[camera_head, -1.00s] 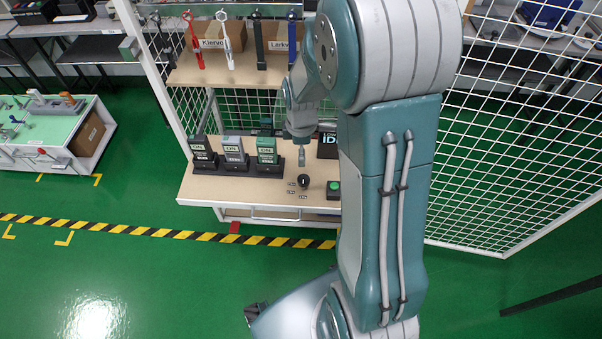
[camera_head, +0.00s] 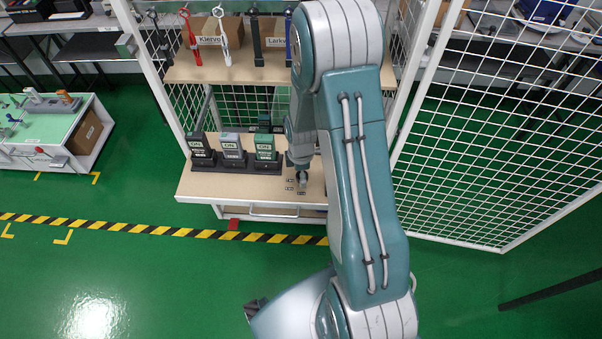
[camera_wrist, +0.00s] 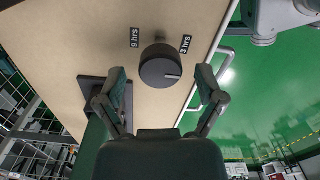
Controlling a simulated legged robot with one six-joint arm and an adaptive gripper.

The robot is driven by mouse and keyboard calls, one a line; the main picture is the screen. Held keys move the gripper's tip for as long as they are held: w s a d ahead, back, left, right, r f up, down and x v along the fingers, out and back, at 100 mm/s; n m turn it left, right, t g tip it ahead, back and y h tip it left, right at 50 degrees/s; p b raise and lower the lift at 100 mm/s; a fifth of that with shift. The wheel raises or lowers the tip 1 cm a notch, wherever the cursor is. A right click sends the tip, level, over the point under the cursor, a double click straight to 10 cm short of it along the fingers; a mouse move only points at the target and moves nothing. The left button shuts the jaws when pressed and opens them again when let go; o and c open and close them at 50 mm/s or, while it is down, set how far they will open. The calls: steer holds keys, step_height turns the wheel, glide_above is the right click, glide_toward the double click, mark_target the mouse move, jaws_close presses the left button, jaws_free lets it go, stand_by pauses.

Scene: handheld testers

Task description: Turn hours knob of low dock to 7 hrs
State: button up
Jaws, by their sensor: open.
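The hours knob (camera_wrist: 158,62) is a round black knob on the light wooden shelf (camera_wrist: 65,45) in the wrist view. Its pale pointer mark lies toward the lower right of its top. A "9 hrs" label (camera_wrist: 135,38) and a "3 hrs" label (camera_wrist: 186,44) show beyond it; any labels nearer my gripper are hidden. My gripper (camera_wrist: 161,82) is open, with one finger on each side of the knob in the picture. Contact cannot be told. In the head view my gripper (camera_head: 301,172) is right over the knob's spot.
A black tester (camera_head: 200,148), a grey tester (camera_head: 232,149) and a green tester (camera_head: 265,148) stand in docks left of my gripper. Wire mesh (camera_head: 470,140) is at the right. A rail runs along the bench's front edge. Tools hang above.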

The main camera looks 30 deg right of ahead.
steer(key=shift+f, duration=0.1)
steer(key=c, duration=1.1)
steer(key=shift+c, duration=0.2)
steer(key=m, duration=1.7)
steer(key=shift+d+m, duration=0.1)
steer(key=shift+m, duration=0.2)
steer(key=m, duration=0.6)
